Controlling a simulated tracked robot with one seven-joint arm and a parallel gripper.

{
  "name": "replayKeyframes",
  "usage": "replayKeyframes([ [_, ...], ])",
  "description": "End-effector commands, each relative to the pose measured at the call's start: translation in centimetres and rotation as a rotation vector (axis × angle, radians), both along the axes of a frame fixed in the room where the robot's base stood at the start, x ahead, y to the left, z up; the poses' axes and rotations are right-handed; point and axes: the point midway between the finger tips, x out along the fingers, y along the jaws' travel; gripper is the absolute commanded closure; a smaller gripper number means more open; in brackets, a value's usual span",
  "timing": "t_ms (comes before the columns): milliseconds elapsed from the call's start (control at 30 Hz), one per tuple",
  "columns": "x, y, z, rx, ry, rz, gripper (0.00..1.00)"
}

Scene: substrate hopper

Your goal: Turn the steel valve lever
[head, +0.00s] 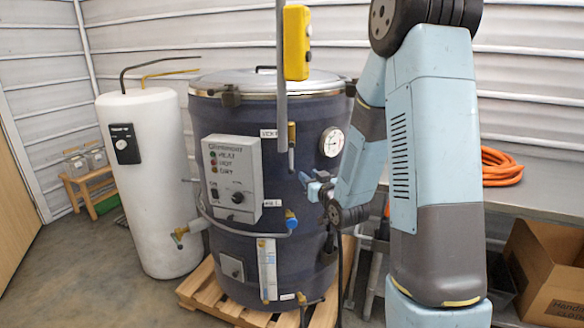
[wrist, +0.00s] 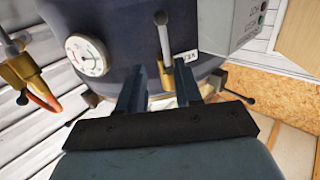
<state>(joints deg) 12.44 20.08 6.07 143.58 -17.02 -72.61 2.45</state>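A grey steel valve lever (wrist: 164,38) with a ball end extends from a brass valve (wrist: 168,78) beside the VENT label in the wrist view. In the head view the lever (head: 291,160) hangs down below its brass valve (head: 292,134) on the dark blue vessel (head: 345,265). My gripper (wrist: 160,66) is open, its two dark fingers apart. In the wrist view the valve shows between the fingers, beyond or level with the tips; I cannot tell the exact depth. In the head view my gripper (head: 308,183) is low and right of the lever, apparently empty.
A round gauge (head: 332,142) is right of the valve. A control box (head: 232,178) and blue-handled tap (head: 291,220) are on the vessel. In the wrist view another brass valve (wrist: 20,75) is at left.

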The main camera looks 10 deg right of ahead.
Motion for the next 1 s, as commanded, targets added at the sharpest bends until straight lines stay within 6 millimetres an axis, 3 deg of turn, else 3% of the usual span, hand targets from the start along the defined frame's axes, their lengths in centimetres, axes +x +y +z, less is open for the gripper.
replayKeyframes([
  [267,1.3,0.2,-0.2,0.009,-0.020,0.003,0.66],
  [800,10.3,1.1,-0.2,0.009,-0.018,-0.005,0.66],
  [1000,12.6,1.4,-0.2,0.009,-0.018,-0.006,0.66],
])
